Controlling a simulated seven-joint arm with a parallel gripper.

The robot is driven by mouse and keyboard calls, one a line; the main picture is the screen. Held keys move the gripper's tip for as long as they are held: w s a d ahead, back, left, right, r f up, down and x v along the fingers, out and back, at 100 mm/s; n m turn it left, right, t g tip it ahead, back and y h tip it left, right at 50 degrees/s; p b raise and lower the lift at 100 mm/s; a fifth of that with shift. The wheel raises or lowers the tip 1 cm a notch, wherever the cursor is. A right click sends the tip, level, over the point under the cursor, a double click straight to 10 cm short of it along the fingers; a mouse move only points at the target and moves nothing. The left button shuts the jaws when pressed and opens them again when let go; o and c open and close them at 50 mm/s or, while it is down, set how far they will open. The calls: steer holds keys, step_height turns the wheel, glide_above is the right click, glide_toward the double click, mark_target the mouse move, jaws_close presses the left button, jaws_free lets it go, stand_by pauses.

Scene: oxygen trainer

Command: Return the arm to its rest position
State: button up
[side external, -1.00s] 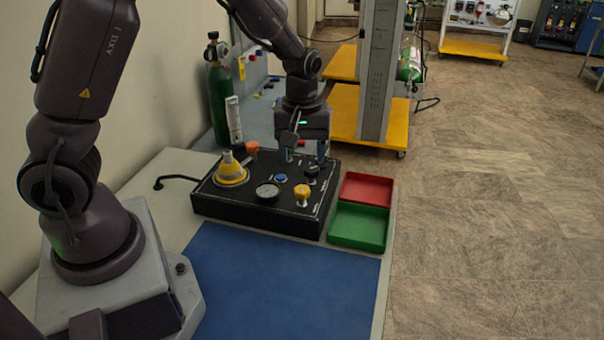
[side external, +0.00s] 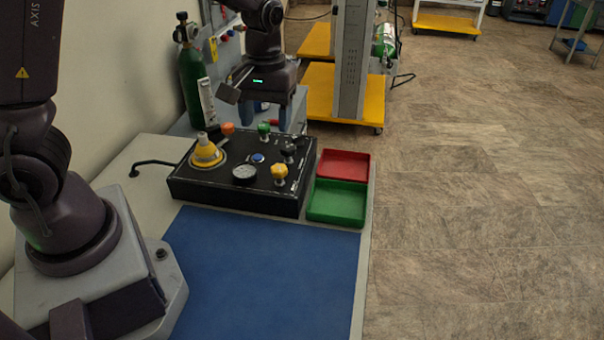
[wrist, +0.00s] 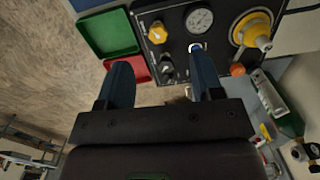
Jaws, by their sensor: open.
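My gripper (side external: 268,115) is raised above and behind the far side of the black trainer panel (side external: 235,197). In the wrist view, my gripper (wrist: 160,85) shows two blue fingers spread apart with nothing between them. The panel carries a yellow cone-shaped fitting (side external: 206,152), an orange knob (side external: 228,128), a green knob (side external: 264,128), a black knob (side external: 290,151), a yellow knob (side external: 280,172), a blue button (side external: 257,158) and a round gauge (side external: 244,173). The gripper is apart from all of them.
A red tray (side external: 345,164) and a green tray (side external: 337,202) sit right of the panel. A blue mat (side external: 265,270) in front is bare. A green cylinder (side external: 192,75) stands at the back left. A yellow-based cart (side external: 320,103) with a grey column (side external: 350,60) stands behind.

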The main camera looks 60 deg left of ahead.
steer(key=s+d+r+m+t, duration=0.2)
steer(key=s+r+m+t, duration=0.1)
steer(key=s+r, duration=0.3)
steer(key=s+d+r+m+t, duration=0.2)
steer(key=s+r+m+t, duration=0.1)
steer(key=s+r+m, duration=0.2)
steer(key=s+r, duration=0.2)
steer(key=s, duration=0.1)
steer(key=shift+d+r+m, duration=0.2)
steer(key=shift+r+m, duration=0.05)
steer(key=shift+m, duration=0.05)
steer(key=shift+o, duration=0.2)
stand_by(1.0)
